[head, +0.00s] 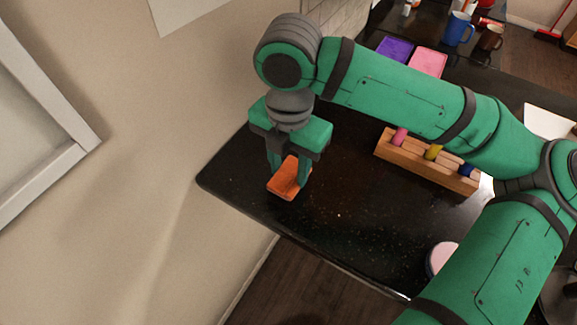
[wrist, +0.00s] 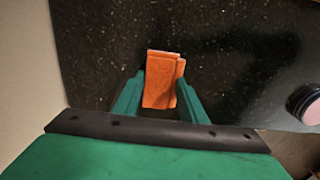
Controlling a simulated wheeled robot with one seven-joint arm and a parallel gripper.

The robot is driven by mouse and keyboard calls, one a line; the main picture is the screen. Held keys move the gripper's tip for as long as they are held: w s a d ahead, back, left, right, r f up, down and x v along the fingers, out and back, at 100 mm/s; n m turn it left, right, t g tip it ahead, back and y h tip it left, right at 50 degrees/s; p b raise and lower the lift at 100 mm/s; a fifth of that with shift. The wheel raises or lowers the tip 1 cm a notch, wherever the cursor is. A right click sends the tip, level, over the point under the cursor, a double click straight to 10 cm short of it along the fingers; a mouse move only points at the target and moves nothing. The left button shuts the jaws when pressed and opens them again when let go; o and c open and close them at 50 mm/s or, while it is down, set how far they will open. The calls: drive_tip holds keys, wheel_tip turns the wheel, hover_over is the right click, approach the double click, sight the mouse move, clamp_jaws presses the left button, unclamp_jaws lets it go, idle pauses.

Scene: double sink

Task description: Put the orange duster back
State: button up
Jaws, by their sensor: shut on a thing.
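The orange duster (head: 285,184) is a small orange block between the fingers of my gripper (head: 288,172), near the left end of the black counter (head: 330,225). My gripper points down and is shut on the duster. In the wrist view the duster (wrist: 160,85) sits between the two green fingers (wrist: 158,98), its far end sticking out past them. I cannot tell whether its underside touches the counter.
A wooden rack (head: 412,158) with pink, yellow and blue items stands behind my arm. Purple (head: 394,48) and pink (head: 428,62) trays lie at the back. A round pink-topped container (head: 441,258) is near the front edge. The wall (head: 150,160) is close on the left.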

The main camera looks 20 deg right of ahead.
sight(288, 172)
drive_tip(key=shift+f, duration=0.15)
drive_tip(key=shift+f, duration=0.15)
drive_tip(key=o, duration=1.1)
drive_tip(key=shift+w, duration=0.1)
wheel_tip(288, 172, up, 12)
drive_tip(key=shift+r, duration=0.25)
